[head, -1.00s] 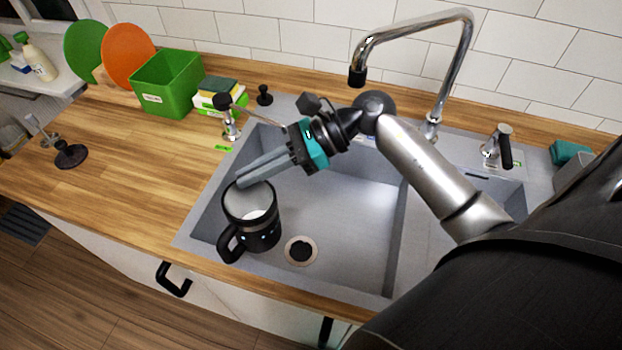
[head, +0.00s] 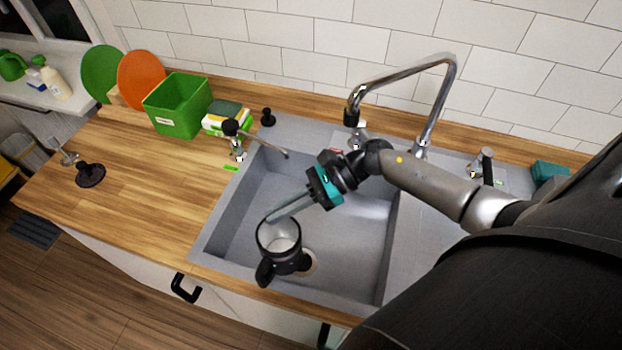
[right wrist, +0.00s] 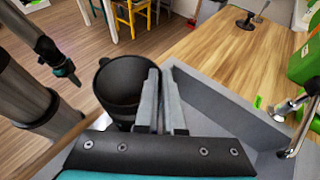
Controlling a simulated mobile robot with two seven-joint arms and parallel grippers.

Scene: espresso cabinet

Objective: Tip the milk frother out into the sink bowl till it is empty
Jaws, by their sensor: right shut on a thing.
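The milk frother (head: 285,262) is a black mug-like jug with a handle, held over the front left part of the grey sink bowl (head: 345,245). Its open top faces up and its handle points to the front. A pale patch shows inside it in the head view; I cannot tell whether this is milk. My right gripper (head: 268,219) is shut on the frother's rim from the back right. In the right wrist view, the frother (right wrist: 122,82) is left of the fingers (right wrist: 163,78), its inside dark grey. My left gripper (right wrist: 72,76) appears small there, its jaws unclear.
A chrome faucet (head: 437,100) arches behind the sink. A small tap (head: 233,135) stands at its back left corner. A green box (head: 180,112) and sponges (head: 224,115) stand on the counter. The wooden counter (head: 150,180) left of the sink is mostly clear.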

